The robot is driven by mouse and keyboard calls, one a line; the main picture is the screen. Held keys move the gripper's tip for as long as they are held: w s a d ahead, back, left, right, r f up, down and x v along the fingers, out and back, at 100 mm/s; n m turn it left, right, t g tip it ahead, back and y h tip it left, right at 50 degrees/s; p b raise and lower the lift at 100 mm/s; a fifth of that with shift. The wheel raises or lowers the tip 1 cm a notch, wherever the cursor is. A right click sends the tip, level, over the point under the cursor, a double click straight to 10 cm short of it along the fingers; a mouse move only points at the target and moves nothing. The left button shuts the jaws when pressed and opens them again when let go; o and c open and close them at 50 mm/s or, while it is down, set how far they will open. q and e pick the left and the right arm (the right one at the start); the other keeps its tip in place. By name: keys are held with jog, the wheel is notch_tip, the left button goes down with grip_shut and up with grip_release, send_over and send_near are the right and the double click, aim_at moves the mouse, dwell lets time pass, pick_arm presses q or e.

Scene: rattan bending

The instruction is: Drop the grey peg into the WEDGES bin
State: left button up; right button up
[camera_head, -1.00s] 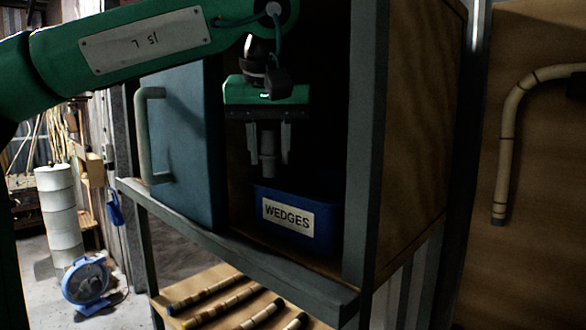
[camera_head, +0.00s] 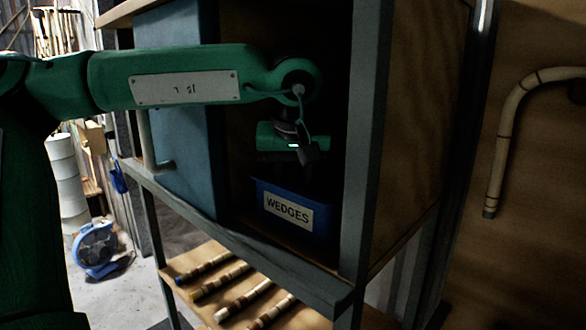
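The blue bin (camera_head: 262,199) with the white WEDGES label (camera_head: 289,211) stands inside the open cabinet. My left arm reaches in from the left. My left gripper (camera_head: 292,147) is low inside the cabinet, over or just behind the bin's top edge. Its green body shows, but its fingers are lost in the dark and behind the bin. I cannot see the grey peg now, nor whether the fingers hold it. My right gripper is not in view.
The blue cabinet door (camera_head: 184,120) with its grey handle stands open at the left. The cabinet's right post (camera_head: 365,150) is close beside the bin. Several rattan poles (camera_head: 243,300) lie on the lower shelf. A blue fan (camera_head: 97,249) stands on the floor.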

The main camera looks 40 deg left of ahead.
aim_at(293, 166)
pick_arm(q)
jog(key=shift+s, duration=0.15)
jog(key=shift+f+b, duration=0.55)
jog(key=shift+f, duration=0.05)
jog(key=o, duration=1)
jog(key=shift+r, duration=0.1)
jog(key=shift+r, duration=0.2)
jog(key=shift+r+p, duration=0.5)
jog(key=shift+p, duration=0.15)
jog(key=b+v, duration=0.3)
jog(key=v, duration=0.3)
jog(key=shift+s+d, duration=0.15)
jog(key=shift+d, duration=0.1)
jog(key=shift+s+d+r+b, duration=0.1)
jog(key=shift+r+b, duration=0.25)
jog(key=shift+r, duration=0.15)
